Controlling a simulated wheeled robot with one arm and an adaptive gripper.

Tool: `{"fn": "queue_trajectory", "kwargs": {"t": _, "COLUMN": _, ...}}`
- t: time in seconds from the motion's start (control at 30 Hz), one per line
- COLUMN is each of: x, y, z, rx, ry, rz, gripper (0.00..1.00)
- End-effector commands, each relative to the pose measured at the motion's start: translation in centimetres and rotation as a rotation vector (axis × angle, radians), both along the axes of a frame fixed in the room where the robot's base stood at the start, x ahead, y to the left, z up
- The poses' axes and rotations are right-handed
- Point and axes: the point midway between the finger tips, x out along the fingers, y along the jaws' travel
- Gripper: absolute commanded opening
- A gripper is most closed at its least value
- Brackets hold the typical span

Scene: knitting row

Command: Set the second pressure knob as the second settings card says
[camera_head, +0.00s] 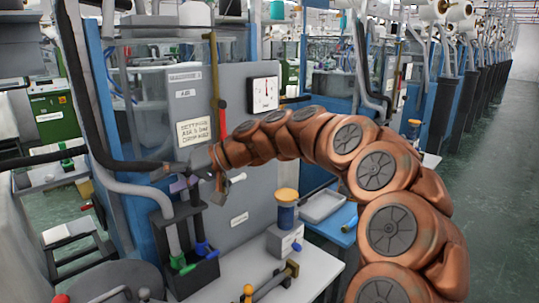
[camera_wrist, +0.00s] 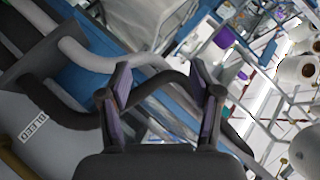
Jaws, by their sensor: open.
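A pale settings card (camera_head: 194,130) with several printed lines is on the grey machine panel, left of centre; one line seems to start with "AIR", but the number is too small to be sure of. A blue knob with a yellow top (camera_head: 286,208) stands upright on a grey block on the bench; I cannot tell whether it is the second pressure knob. My gripper (camera_head: 216,182) is in front of the panel, below the card and left of and apart from this knob. In the wrist view my gripper (camera_wrist: 160,75) has its fingers spread with nothing held between them.
A pale tray (camera_head: 322,206) lies right of the knob. A clear aisle (camera_head: 490,150) runs at right.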

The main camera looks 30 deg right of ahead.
Motion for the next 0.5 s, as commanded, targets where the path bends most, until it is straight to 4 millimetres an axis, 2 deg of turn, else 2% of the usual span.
{"fn": "queue_trajectory", "kwargs": {"t": 0.03, "x": 2.5, "y": -2.5, "z": -0.3, "rx": 0.043, "ry": -0.037, "rz": -0.049, "gripper": 0.64}}
{"fn": "queue_trajectory", "kwargs": {"t": 0.1, "x": 5.4, "y": -6.1, "z": -0.1, "rx": 0.095, "ry": -0.092, "rz": -0.119, "gripper": 0.64}}
{"fn": "queue_trajectory", "kwargs": {"t": 0.17, "x": 7.8, "y": -9.7, "z": -0.1, "rx": 0.132, "ry": -0.143, "rz": -0.188, "gripper": 0.64}}
{"fn": "queue_trajectory", "kwargs": {"t": 0.23, "x": 10.1, "y": -14.4, "z": -0.7, "rx": 0.166, "ry": -0.196, "rz": -0.274, "gripper": 0.64}}
{"fn": "queue_trajectory", "kwargs": {"t": 0.33, "x": 12.5, "y": -21.3, "z": -1.9, "rx": 0.193, "ry": -0.267, "rz": -0.400, "gripper": 0.64}}
{"fn": "queue_trajectory", "kwargs": {"t": 0.5, "x": 13.9, "y": -32.1, "z": -4.7, "rx": 0.192, "ry": -0.361, "rz": -0.593, "gripper": 0.64}}
